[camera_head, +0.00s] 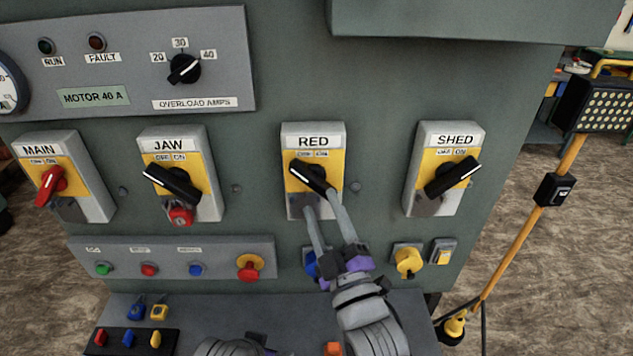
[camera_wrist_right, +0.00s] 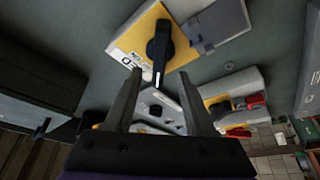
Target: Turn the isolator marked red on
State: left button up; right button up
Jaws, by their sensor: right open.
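The isolator marked RED (camera_head: 331,141) is a grey box with a yellow plate on the upright green panel. Its black handle (camera_head: 312,177) slants from upper left to lower right, with its white mark at the upper left end, on the OFF side. My right gripper (camera_head: 321,199) is open, with its fingertips at the lower part of this isolator. In the right wrist view, the black handle (camera_wrist_right: 159,42) shows ahead, its marked end between the open fingertips (camera_wrist_right: 158,76) in the picture. Contact cannot be told. The left gripper's jaws do not show.
Isolators MAIN (camera_head: 87,190), JAW (camera_head: 202,158) and SHED (camera_head: 455,139) flank it; a red padlock (camera_head: 181,215) hangs on JAW. A push-button strip (camera_head: 205,266) and yellow knob (camera_head: 408,262) sit below. A shelf (camera_head: 215,310) juts out underneath. A yellow lamp stand (camera_head: 520,240) stands right.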

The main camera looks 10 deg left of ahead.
aim_at(315, 187)
jog(key=x, duration=0.6)
jog(key=shift+w+p, duration=0.1)
jog(key=shift+p, duration=0.2)
jog(key=shift+c, duration=0.3)
grip_shut()
